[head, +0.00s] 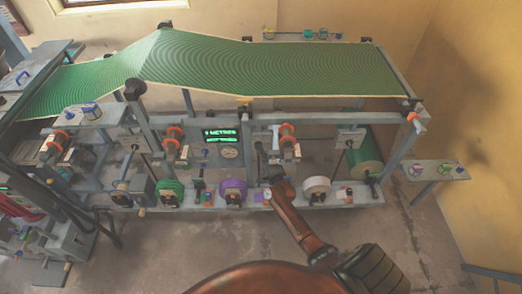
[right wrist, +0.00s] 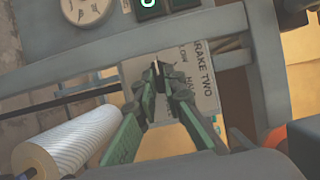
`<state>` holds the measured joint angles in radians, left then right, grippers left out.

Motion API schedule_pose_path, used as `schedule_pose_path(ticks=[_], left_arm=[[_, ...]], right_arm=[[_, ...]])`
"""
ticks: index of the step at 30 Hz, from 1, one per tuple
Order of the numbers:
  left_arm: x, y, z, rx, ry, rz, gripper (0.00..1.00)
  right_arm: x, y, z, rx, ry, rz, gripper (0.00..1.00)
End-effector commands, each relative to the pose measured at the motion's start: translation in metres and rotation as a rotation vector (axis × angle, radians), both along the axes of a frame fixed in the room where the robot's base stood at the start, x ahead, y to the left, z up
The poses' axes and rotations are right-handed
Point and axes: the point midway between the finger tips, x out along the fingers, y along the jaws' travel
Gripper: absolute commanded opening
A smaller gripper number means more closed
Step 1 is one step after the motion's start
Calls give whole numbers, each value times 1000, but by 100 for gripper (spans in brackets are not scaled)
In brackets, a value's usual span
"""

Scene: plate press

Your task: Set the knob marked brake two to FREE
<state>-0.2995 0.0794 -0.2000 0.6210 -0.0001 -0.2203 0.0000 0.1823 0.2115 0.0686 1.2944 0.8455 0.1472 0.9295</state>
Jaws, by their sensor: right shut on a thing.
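The grey plate (right wrist: 207,97) lettered BRAKE TWO fills the middle of the right wrist view, tilted, with partly covered words LOW and HARD on it. My right gripper (right wrist: 159,77) has its green-sided fingers shut at this plate, on the small brake two knob. The fingers hide nearly all of the knob, so its pointer and setting cannot be read. In the head view my right gripper (head: 270,172) reaches to the front of the machine, right of the purple roll (head: 233,190). My left gripper is in neither view.
A lit green display (head: 220,135) and a round gauge (head: 230,153) stand just left of my right gripper. A white roll (head: 317,187) is to its right; it also shows in the wrist view (right wrist: 72,143). Green web (head: 240,70) runs overhead. The floor in front is clear.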

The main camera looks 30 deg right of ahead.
Motion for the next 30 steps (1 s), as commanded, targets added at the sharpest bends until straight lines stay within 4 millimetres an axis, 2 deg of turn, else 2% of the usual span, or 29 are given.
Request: schedule_pose_path(ticks=[13, 14, 21, 30], left_arm=[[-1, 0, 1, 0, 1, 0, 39], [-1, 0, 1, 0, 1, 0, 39], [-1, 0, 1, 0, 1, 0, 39], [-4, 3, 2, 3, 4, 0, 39]], right_arm=[[0, 2, -2, -10, 10, 2, 0], [0, 2, -2, -10, 10, 2, 11], [0, 1, -1, -9, 7, 1, 27], [-2, 1, -1, -8, 6, 0, 27]])
